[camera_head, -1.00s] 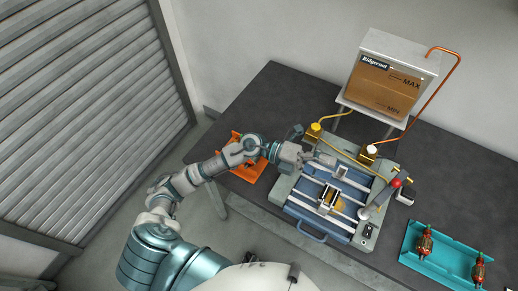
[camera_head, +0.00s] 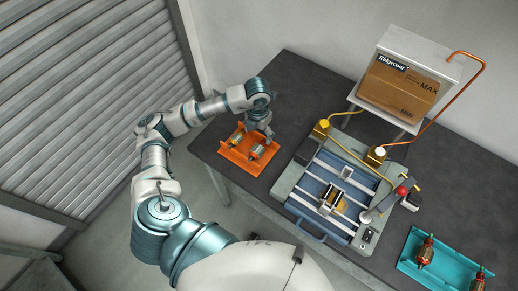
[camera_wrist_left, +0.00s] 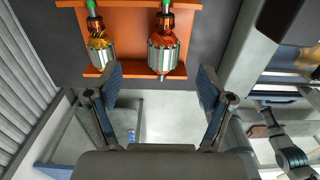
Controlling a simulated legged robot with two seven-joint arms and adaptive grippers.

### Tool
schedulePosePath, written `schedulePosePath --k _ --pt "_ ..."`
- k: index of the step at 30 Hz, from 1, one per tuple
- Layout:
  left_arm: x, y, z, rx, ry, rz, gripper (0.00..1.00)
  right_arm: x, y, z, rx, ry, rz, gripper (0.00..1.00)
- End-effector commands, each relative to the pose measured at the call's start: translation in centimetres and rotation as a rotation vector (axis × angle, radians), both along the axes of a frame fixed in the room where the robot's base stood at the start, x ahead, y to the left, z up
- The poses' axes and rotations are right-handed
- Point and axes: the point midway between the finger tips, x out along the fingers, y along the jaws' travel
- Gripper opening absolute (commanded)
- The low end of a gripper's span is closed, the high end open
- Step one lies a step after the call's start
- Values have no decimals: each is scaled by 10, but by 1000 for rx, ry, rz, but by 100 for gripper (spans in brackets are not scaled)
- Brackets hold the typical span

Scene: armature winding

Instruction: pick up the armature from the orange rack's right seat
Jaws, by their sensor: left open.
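The orange rack (camera_head: 236,157) lies on the dark table below my left arm and holds two armatures. The right-seat armature (camera_head: 258,151) has a silver ribbed core, copper windings and a green end; in the left wrist view it also shows (camera_wrist_left: 163,55). The left-seat armature (camera_head: 237,139) also appears in the left wrist view (camera_wrist_left: 99,45). My left gripper (camera_head: 265,134) is open, beside and above the rack's right end. In the left wrist view its fingers (camera_wrist_left: 162,80) are apart, with the right-seat armature's near end lined up between them.
A blue winding machine (camera_head: 335,190) with a grey frame stands right of the rack. A boxed tank (camera_head: 400,90) with a copper pipe stands behind it. A teal rack (camera_head: 445,268) with armatures is at the lower right. Bare table lies behind the orange rack.

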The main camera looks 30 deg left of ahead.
Motion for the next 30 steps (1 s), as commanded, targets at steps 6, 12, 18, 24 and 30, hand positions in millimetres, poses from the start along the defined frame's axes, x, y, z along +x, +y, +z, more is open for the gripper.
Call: schedulePosePath --k 6,12,18,24,30 --pt "-1 -1 -30 -1 1 0 81 0 0 2 0 1 -1 40" --pt "-6 -5 -48 -1 4 -2 81 1 1 7 1 0 -1 40" --pt "-9 -10 -77 0 2 -1 81 1 2 11 2 -1 -2 40" --pt "-8 -9 -85 -1 -1 -2 81 1 2 11 2 -1 -2 40" --pt "-8 -8 -85 -1 -1 -2 58 1 2 11 2 -1 -1 40"
